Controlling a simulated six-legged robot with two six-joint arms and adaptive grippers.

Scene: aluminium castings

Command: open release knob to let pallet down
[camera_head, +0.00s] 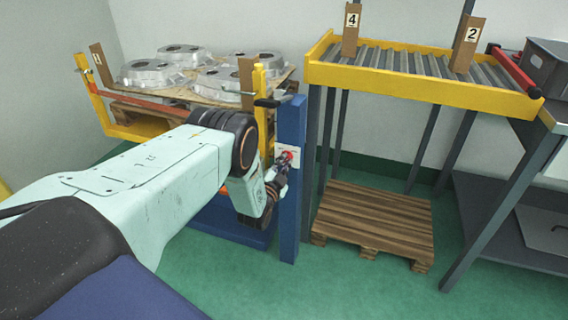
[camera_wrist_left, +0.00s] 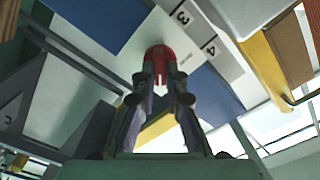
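The red release knob (camera_head: 288,156) sits on a white label plate on the blue post (camera_head: 291,200). In the left wrist view the knob (camera_wrist_left: 159,56) lies between the fingertips of my left gripper (camera_wrist_left: 161,76), which look closed on its sides. In the head view my left gripper (camera_head: 279,172) reaches the knob from below left. The pallet (camera_head: 146,112) with several aluminium castings (camera_head: 152,73) rests in the raised yellow lift frame (camera_head: 92,93), partly hidden by my left arm. My right gripper is in neither view.
A yellow roller conveyor (camera_head: 425,92) with boards marked 4 and 2 stands right of the post. An empty wooden pallet (camera_head: 376,219) lies on the green floor below it. A grey bench (camera_head: 520,225) with a dark crate (camera_head: 546,65) is at the right. The front floor is clear.

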